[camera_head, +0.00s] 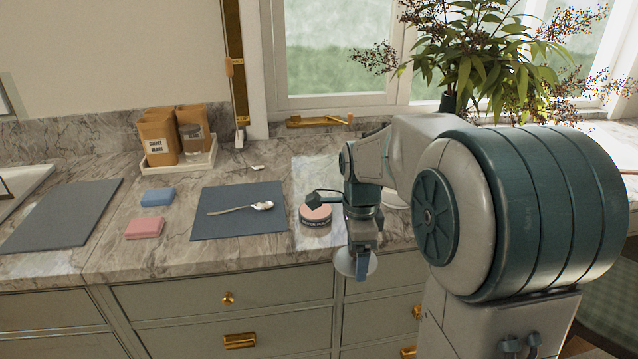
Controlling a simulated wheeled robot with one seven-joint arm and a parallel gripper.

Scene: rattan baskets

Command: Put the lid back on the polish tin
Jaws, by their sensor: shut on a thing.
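The polish tin (315,215) stands on the marble counter near its front edge, just right of the dark mat. It is round and low, with a dark lettered side and a pinkish top face. My gripper (361,268) points down in front of the counter's front edge, to the right of and nearer than the tin. It is shut on a pale round disc, the lid (344,262), which is held apart from the tin. The fingers and the arm hide part of the lid.
A spoon (241,209) lies on the dark mat (215,226). Blue (158,197) and pink (144,228) sponges lie left of it, beside a grey board (62,215). A tray (180,160) with coffee bags stands behind. A white dish (397,196) is partly hidden by my arm.

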